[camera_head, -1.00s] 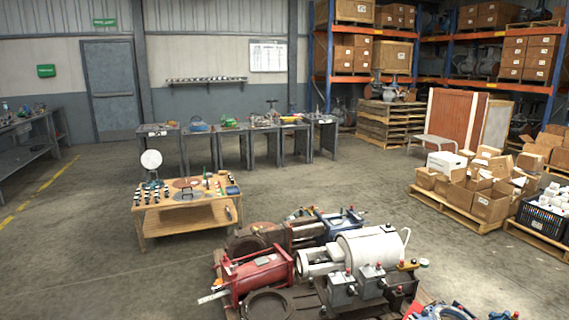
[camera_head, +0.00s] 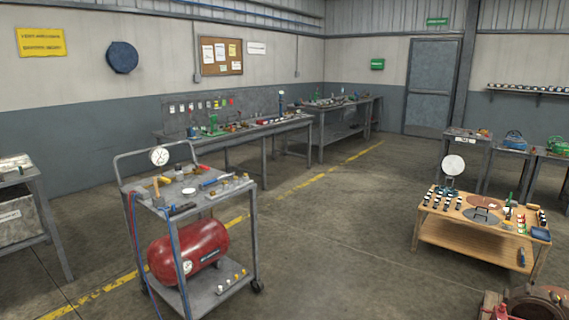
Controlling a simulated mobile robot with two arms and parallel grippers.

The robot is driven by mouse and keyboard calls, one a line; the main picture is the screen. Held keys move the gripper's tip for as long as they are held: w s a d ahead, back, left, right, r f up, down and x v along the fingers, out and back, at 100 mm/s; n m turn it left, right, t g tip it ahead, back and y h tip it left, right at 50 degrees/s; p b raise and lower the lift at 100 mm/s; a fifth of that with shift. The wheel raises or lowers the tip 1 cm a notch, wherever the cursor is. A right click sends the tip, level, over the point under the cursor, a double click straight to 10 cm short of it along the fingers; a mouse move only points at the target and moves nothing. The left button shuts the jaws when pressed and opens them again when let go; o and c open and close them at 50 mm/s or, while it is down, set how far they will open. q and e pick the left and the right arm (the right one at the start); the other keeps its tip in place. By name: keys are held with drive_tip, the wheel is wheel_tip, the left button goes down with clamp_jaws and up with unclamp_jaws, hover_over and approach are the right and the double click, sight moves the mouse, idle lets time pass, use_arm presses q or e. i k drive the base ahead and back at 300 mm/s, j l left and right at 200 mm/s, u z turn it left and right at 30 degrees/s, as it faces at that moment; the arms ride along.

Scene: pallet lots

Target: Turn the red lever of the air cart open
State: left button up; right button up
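The air cart (camera_head: 206,204) stands in the left half of the head view. It is a grey two-shelf cart with a push handle, a red tank (camera_head: 190,250) on its lower shelf, and red and blue hoses down its left side. A round white gauge (camera_head: 159,156) stands at the back of its top. A small red part (camera_head: 203,167) shows on the top shelf near the gauge; it is too small to tell whether it is the lever or how it is turned. Neither gripper is in view.
A wooden table (camera_head: 465,238) with small parts stands to the right, with open floor (camera_head: 330,250) between it and the cart. A long workbench (camera_head: 240,133) runs behind the cart. A grey stand (camera_head: 35,215) is at the far left. Red machinery edges in at bottom right.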

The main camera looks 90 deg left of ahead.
sight(203, 166)
drive_tip(key=j+u, duration=0.15)
drive_tip(key=u, duration=3.2)
